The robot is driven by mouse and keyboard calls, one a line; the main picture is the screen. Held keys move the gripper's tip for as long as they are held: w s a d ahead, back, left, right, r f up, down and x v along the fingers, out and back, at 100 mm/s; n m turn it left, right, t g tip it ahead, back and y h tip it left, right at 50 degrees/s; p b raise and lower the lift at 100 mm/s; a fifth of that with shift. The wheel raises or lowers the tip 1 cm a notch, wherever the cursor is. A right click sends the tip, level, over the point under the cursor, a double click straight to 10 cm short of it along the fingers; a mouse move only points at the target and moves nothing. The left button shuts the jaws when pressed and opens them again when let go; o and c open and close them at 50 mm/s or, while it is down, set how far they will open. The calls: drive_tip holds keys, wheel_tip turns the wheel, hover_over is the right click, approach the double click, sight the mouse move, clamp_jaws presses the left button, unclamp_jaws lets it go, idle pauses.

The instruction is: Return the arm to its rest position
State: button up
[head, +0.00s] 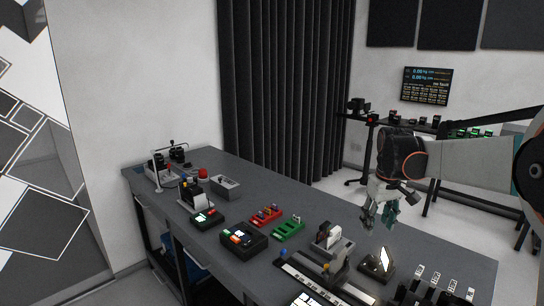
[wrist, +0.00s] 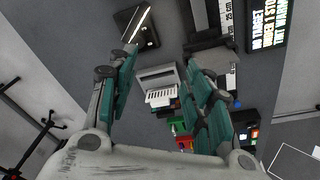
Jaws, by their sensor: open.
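My arm (head: 470,163) reaches in from the right edge in the head view. My gripper (head: 377,221) points down above the far right part of the grey table (head: 330,214). In the wrist view its two teal-padded fingers are spread apart (wrist: 162,62), with nothing held between them. Beyond the fingers is a grey device with a white slatted part (wrist: 160,92), apart from both fingertips.
A grey device with a white card (head: 330,240) and a dark stand with a lit panel (head: 377,264) are on the table below my gripper. Red (head: 266,215) and green (head: 288,230) racks stand further left. A black curtain (head: 285,90) hangs behind.

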drive_tip(key=s+a+r+t, duration=0.1)
drive_tip(key=s+a+r, duration=0.3)
drive_tip(key=s, duration=0.4)
drive_tip(key=s+a+f+m+t, duration=0.1)
drive_tip(key=s+a+f+t, duration=0.1)
drive_tip(key=s, duration=0.9)
drive_tip(key=s+a+f+m+t, duration=0.1)
drive_tip(key=s+a+f+t, duration=0.1)
drive_tip(key=s, duration=0.9)
drive_tip(key=shift+s+a+f+m+t, duration=0.15)
drive_tip(key=shift+a+f+m+t, duration=0.25)
drive_tip(key=shift+a, duration=0.8)
drive_tip(key=shift+f, duration=0.1)
